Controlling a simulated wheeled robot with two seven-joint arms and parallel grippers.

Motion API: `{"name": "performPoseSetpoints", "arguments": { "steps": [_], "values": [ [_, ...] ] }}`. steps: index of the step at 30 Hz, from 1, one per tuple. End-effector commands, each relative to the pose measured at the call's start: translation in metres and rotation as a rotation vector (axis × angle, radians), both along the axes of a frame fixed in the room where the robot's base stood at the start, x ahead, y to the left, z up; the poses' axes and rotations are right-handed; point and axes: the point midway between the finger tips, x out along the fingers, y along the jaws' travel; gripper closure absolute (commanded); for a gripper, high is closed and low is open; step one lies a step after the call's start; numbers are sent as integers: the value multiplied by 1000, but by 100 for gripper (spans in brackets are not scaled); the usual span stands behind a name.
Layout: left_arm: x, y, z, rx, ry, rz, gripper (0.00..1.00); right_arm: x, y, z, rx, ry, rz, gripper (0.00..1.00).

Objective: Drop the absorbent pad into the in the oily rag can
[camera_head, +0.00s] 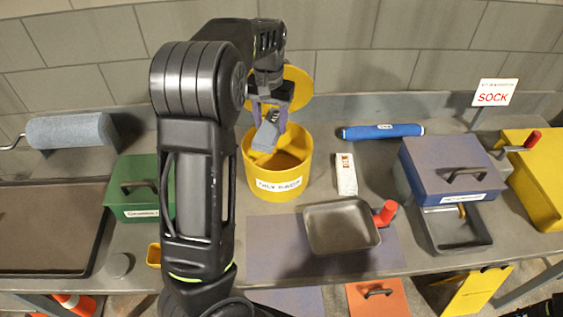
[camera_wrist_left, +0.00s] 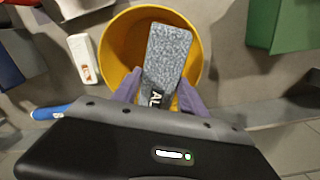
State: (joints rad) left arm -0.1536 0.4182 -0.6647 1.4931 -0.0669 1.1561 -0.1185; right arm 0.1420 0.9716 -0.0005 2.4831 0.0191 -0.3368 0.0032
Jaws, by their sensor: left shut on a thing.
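The oily rag can (camera_head: 277,181) is a round yellow can with a white label, standing on the bench with its yellow lid (camera_head: 297,88) raised at the back. My left gripper (camera_head: 268,120) is above the can's opening, shut on the grey absorbent pad (camera_head: 266,136). In the left wrist view the speckled pad (camera_wrist_left: 168,58) sits between the purple fingers (camera_wrist_left: 158,95), over the mouth of the yellow can (camera_wrist_left: 122,42). Part of the pad's lower end with dark lettering is near the fingers. My right gripper is not in view.
A green box (camera_head: 137,190) stands left of the can. A white labelled box (camera_head: 346,174), a blue roll (camera_head: 381,131) and a grey metal tray (camera_head: 341,227) are to its right. A purple-lidded box (camera_head: 447,168) is farther right, and a grey roll (camera_head: 70,131) lies far left.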

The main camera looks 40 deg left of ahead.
Motion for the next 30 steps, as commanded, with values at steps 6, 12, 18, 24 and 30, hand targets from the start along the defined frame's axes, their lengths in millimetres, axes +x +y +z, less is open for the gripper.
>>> {"name": "performPoseSetpoints", "arguments": {
  "steps": [6,12,18,24,30],
  "values": [
    [0,0,-30,0,0,0,82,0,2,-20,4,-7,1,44],
    [0,0,-38,-1,0,-1,82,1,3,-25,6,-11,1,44],
    [0,0,-37,-1,0,-1,82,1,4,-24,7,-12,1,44],
    [0,0,-37,-1,0,0,40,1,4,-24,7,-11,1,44],
    [0,0,-37,0,0,0,25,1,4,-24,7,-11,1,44]
  ]
}}
